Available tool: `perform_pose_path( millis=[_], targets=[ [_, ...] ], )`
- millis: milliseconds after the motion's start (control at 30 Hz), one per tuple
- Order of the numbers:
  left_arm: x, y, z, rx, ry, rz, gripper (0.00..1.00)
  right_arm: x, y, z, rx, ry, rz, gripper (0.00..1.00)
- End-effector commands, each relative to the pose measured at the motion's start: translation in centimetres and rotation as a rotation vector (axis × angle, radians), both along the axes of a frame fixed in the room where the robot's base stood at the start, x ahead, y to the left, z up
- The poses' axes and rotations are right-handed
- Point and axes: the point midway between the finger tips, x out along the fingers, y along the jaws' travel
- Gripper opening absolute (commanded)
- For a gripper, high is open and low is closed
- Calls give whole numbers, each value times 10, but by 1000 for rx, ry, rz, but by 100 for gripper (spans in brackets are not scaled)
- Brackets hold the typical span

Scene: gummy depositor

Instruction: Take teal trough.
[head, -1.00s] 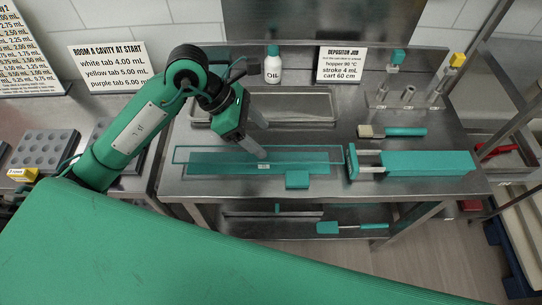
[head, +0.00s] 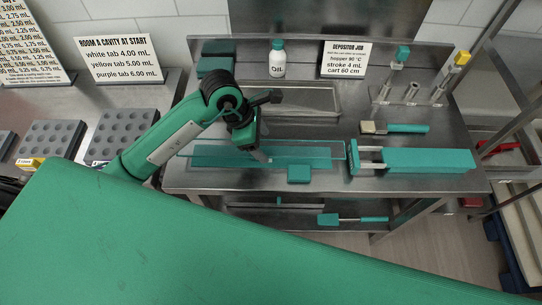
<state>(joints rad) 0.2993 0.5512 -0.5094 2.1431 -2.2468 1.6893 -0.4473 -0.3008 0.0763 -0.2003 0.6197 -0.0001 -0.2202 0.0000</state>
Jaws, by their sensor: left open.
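The long, shallow teal trough (head: 315,152), with see-through sides, lies lengthwise on the steel table. The gripper is open. Its fingertips are at or just above the trough; I cannot tell whether they touch it. The arm and hand hide part of the trough's left half. My right gripper is not in view.
A small teal block (head: 299,174) lies just in front of the trough. A teal unit with a metal frame (head: 425,160) stands close to its right end. Behind are a steel tray (head: 315,100), an oil bottle (head: 278,62) and a teal-handled brush (head: 405,128).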

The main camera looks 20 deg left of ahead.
Motion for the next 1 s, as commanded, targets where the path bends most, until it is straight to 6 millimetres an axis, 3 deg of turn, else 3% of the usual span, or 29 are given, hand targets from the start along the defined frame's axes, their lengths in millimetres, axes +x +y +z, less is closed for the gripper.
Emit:
perform_pose_path(
  millis=[100, 300, 567, 733, 1000],
  targets=[
    [-2, -7, -12, -3, 5, 1, 67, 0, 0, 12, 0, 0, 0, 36],
    [0, -15, -34, -1, 3, 1, 67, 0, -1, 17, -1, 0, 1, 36],
    [1, -15, -38, 1, 1, 0, 67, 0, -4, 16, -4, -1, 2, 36],
    [1, -15, -38, 0, 1, 0, 35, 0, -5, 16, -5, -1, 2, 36],
    [1, -15, -36, -1, 0, 0, 33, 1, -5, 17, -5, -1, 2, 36]
  ],
)
